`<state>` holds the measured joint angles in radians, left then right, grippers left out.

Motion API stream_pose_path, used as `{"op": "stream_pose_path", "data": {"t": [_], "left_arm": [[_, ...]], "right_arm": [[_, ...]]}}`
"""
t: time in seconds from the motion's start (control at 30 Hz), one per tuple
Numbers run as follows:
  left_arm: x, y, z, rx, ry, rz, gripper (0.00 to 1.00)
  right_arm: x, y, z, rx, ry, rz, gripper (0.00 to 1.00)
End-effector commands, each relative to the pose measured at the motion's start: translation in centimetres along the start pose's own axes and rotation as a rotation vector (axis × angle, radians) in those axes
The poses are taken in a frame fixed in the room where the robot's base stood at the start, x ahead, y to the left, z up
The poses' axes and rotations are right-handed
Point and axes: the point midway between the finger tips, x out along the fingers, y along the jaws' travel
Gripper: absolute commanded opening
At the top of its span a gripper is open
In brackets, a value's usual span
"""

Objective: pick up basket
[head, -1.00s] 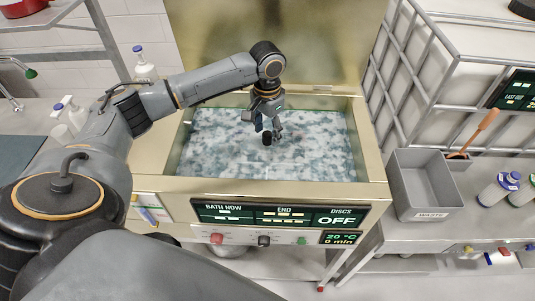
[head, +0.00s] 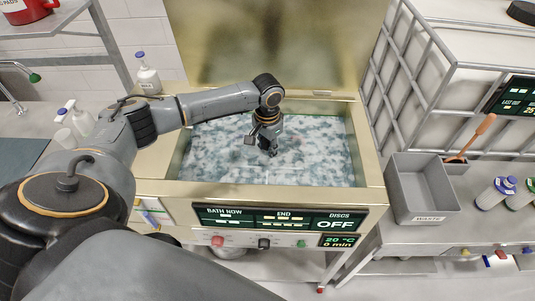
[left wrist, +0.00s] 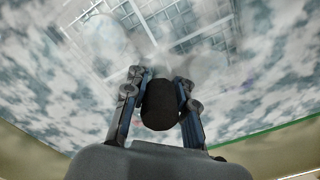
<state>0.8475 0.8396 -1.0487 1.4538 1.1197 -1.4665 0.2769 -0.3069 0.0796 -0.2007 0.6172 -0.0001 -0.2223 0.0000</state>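The basket (left wrist: 203,18) shows in the left wrist view as a pale wire grid, blurred beneath the cloudy, foam-patched liquid. In the head view the liquid hides nearly all of it. A black rounded knob (left wrist: 160,104), which looks like the basket's grip, stands between the two fingers of my left gripper (left wrist: 160,95). The fingers lie close along both its sides; I cannot tell whether they press on it. In the head view my left gripper (head: 263,145) points down over the middle of the bath. My right gripper is not in view.
The bath's metal rim (head: 270,190) surrounds the liquid, with a tall panel (head: 270,40) behind. A grey waste bin (head: 422,188) and bottles (head: 495,192) stand at the right.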

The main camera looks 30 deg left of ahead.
Motion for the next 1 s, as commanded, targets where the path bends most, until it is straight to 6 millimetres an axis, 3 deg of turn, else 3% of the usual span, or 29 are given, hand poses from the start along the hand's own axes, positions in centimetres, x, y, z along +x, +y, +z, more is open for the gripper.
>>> {"op": "stream_pose_path", "data": {"t": [0.1, 0.57, 0.73, 1.0], "left_arm": [[0.0, 0.0, 0.0, 0.000, 0.001, 0.000, 0.00], [-0.5, 0.0, -0.2, -0.001, 0.005, 0.000, 0.00], [-2.5, -0.1, -0.2, -0.001, 0.009, -0.001, 0.00], [-7.6, -0.1, -0.2, -0.001, 0.008, 0.000, 0.00]], "right_arm": [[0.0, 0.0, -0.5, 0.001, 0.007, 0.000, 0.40], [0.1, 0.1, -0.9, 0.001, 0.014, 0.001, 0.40], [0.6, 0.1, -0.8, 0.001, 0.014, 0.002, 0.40], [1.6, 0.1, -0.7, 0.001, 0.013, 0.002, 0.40]]}}
